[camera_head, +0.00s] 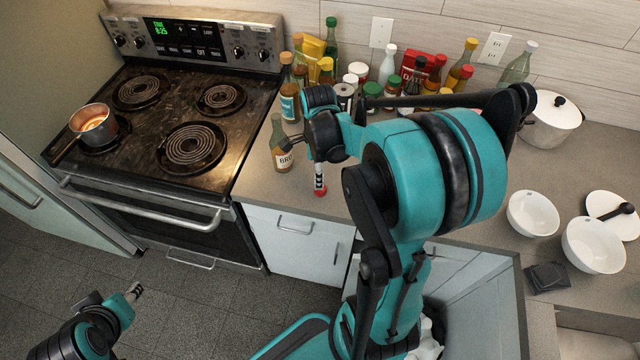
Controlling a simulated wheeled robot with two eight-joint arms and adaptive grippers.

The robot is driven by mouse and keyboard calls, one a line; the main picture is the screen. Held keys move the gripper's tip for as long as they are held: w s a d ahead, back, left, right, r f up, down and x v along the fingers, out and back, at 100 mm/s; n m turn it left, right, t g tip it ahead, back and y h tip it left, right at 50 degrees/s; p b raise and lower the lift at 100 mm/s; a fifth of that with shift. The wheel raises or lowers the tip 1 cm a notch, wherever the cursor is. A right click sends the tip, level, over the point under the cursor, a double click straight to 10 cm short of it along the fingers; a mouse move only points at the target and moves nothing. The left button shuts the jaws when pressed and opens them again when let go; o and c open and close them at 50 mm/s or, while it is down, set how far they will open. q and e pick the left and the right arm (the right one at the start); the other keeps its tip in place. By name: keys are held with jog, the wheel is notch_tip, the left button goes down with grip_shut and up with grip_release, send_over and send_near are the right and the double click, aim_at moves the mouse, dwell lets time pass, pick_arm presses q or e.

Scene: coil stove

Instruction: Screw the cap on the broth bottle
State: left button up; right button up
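The broth bottle (281,157) stands upright near the counter's front edge, beside the stove. It is olive-brown with a pale label, and no cap shows on its narrow neck. My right gripper (304,161) is just right of the bottle with its fingers spread. One finger is at the bottle's side and overlaps it in the picture; I cannot tell if they touch. A small red piece (320,192), perhaps the cap, shows at the other fingertip; I cannot tell if it rests on the counter. My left gripper (113,296) is low at the left over the floor, fingers apart and empty.
The coil stove (189,148) with a copper pot (94,124) is at the left. Several bottles and jars crowd the counter behind my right gripper. A white pot (551,126) and white bowls (533,214) are at the right. Counter in front of the broth bottle is narrow.

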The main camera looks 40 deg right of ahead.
jog(key=shift+d+f+m, duration=0.2)
jog(key=shift+d+m, duration=0.1)
jog(key=shift+m, duration=0.2)
jog(key=shift+f+b, duration=0.4)
jog(key=shift+f, duration=0.85)
jog(key=shift+f, duration=0.1)
jog(key=f, duration=0.1)
jog(key=f+b, duration=0.1)
jog(key=f, duration=0.1)
jog(key=f+b, duration=0.1)
jog(key=f, duration=0.1)
jog(key=shift+w+d, duration=0.1)
jog(key=shift+d, duration=0.2)
jog(key=c, duration=0.8)
